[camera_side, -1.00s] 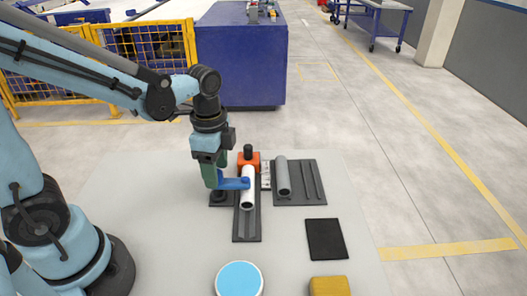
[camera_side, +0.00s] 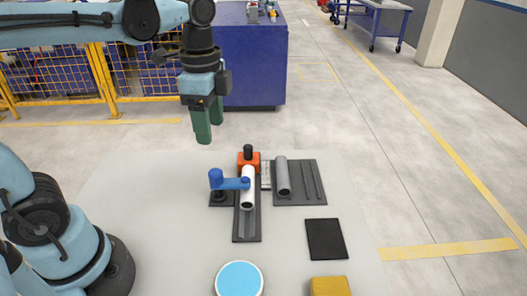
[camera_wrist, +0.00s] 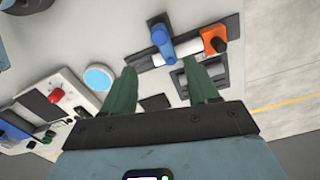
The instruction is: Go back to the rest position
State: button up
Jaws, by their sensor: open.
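My gripper (camera_side: 208,128) is open and empty, raised in the air above and to the left of the fixture in the side view. Its green fingers also show apart in the wrist view (camera_wrist: 165,92). Below it, a blue clamp handle (camera_side: 230,182) extends over a white pipe (camera_side: 247,188) that lies in a dark holder. The blue handle also shows in the wrist view (camera_wrist: 162,42). An orange block with a black knob (camera_side: 248,160) stands at the pipe's far end. A grey pipe (camera_side: 282,177) lies on a dark grooved plate (camera_side: 312,181) to the right.
On the grey table (camera_side: 150,220) lie a black pad (camera_side: 326,239), a light-blue disc (camera_side: 239,279) and a yellow block (camera_side: 329,286). A yellow fence (camera_side: 140,75) and a blue cabinet (camera_side: 255,65) stand behind. The wrist view shows a panel with a red button (camera_wrist: 55,96).

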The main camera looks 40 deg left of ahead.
dwell(0.4)
jog(key=f+n+t, duration=0.1)
jog(key=n+t, duration=0.1)
jog(key=n, duration=0.1)
jog(key=s+f+n+t, duration=0.1)
jog(key=f+n+t, duration=0.1)
jog(key=n, duration=0.2)
jog(key=f+n+t, duration=0.1)
jog(key=n+t, duration=0.2)
jog(key=n, duration=0.1)
jog(key=shift+s+a+f, duration=0.25)
jog(key=shift+a+f, duration=0.1)
jog(key=shift+f, duration=0.05)
